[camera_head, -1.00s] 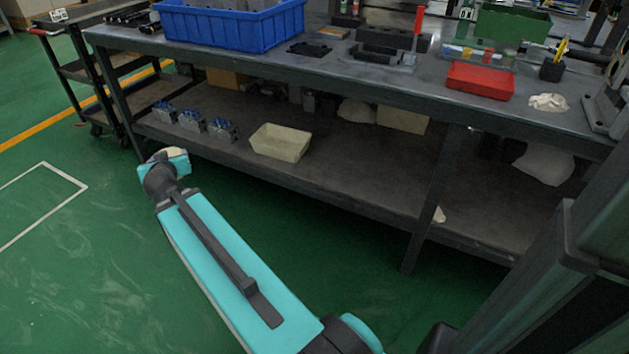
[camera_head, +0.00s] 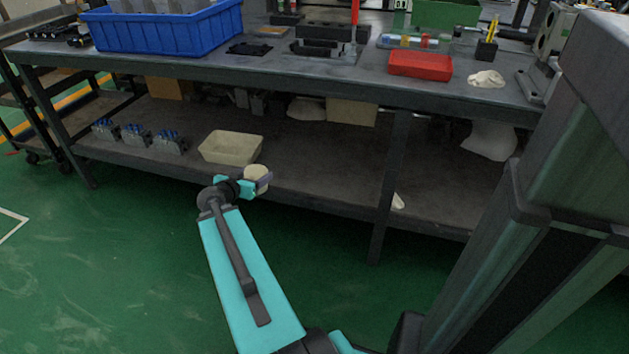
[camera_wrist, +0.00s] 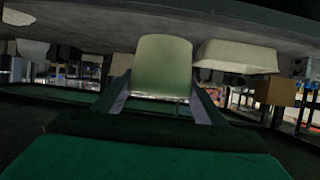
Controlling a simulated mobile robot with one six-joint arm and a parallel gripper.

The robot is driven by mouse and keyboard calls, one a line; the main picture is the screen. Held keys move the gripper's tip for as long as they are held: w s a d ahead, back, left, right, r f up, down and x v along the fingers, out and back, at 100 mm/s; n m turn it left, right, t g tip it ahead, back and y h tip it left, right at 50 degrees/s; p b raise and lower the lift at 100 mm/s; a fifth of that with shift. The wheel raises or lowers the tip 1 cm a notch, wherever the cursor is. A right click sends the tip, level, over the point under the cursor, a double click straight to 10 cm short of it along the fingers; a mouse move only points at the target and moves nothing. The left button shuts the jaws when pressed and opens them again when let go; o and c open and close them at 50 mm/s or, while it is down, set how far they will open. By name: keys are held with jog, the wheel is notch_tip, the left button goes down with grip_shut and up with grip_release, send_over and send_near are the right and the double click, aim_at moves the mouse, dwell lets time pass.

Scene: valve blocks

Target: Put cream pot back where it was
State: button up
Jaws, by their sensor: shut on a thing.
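The cream pot (camera_head: 257,173) is held in my gripper (camera_head: 262,181), at the front edge of the bench's lower shelf in the head view. In the wrist view the pale pot (camera_wrist: 162,66) fills the space between the two fingers (camera_wrist: 160,100). My gripper is shut on it. In the head view the pot shows just in front of and right of a cream bin (camera_head: 214,158) on the shelf. I cannot tell whether the pot is over the shelf or short of its edge.
The lower shelf (camera_head: 320,170) has bare room to the right of the bin. Several valve blocks (camera_head: 137,136) stand left of it. A bench leg (camera_head: 390,185) rises at the right. The bench top (camera_head: 330,75) overhangs the shelf and carries a blue crate (camera_head: 170,33) and a red tray (camera_head: 420,65).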

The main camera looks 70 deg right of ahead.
jog(key=s+d+f+m+g, duration=0.2)
jog(key=s+d, duration=0.1)
jog(key=s, duration=0.5)
jog(key=s+d+f+m+g+b, duration=0.1)
jog(key=s+d+f+m+g, duration=0.1)
jog(key=s, duration=0.7)
jog(key=shift+d+g+y, duration=0.3)
jog(key=shift+d+y, duration=0.1)
jog(key=shift+d, duration=0.25)
jog(key=w+d+b, duration=0.1)
jog(key=d, duration=0.4)
jog(key=w+d+f+b, duration=0.1)
jog(key=d, duration=0.4)
jog(key=w+d+b, duration=0.1)
jog(key=w+d, duration=0.1)
jog(key=d, duration=0.3)
jog(key=shift+d+f+b, duration=0.3)
jog(key=shift+s, duration=0.1)
jog(key=shift+f+b, duration=0.95)
jog(key=shift+f, duration=0.8)
jog(key=shift+f, duration=0.2)
jog(key=o, duration=1)
jog(key=shift+r, duration=0.1)
